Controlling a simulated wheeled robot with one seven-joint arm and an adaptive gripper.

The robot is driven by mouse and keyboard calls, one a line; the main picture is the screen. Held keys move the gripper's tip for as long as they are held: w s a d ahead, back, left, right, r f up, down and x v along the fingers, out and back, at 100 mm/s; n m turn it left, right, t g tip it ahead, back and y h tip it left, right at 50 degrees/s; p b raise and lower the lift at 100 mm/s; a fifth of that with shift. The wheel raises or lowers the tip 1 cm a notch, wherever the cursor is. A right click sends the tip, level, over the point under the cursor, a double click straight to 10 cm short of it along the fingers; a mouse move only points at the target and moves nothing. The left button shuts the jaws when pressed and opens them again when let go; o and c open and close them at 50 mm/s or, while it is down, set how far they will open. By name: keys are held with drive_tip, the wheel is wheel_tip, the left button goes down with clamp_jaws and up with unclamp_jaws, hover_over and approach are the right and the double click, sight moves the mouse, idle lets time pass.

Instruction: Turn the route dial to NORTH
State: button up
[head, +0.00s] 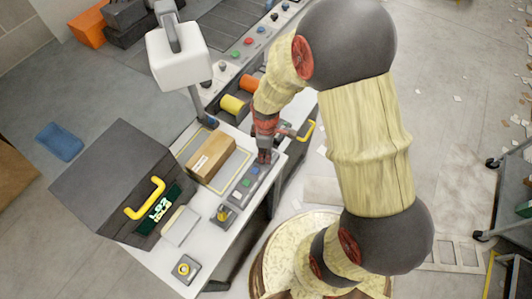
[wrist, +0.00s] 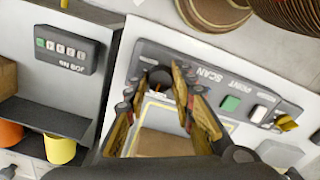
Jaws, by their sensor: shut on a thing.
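The grey control panel (wrist: 240,92) lies on the white bench in the wrist view, with the words SCAN and PRINT, a green button (wrist: 230,103) and a white button (wrist: 259,114). The dark round dial (wrist: 159,77) is at the panel's left end. My gripper (wrist: 158,86) is shut on it, with a finger on either side. In the head view my gripper (head: 264,154) reaches down to the far end of the panel (head: 243,188) and hides the dial. The dial's pointer and position marks cannot be read.
A cardboard box (head: 211,157) lies beside the panel, below a white scanner head on a post (head: 180,57). A dark printer-like case with a yellow handle (head: 145,198) stands left. A small job display (wrist: 66,50) shows at left.

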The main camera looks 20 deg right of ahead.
clamp_jaws()
drive_tip(key=shift+m, duration=0.4)
drive_tip(key=m, duration=0.3)
drive_tip(key=shift+p, duration=0.35)
drive_tip(key=m, duration=0.4)
drive_tip(key=shift+m+p, duration=0.3)
drive_tip(key=shift+p, duration=0.05)
drive_tip(key=m, duration=0.5)
drive_tip(key=shift+p, duration=0.3)
drive_tip(key=m, duration=0.4)
drive_tip(key=shift+m, duration=0.5)
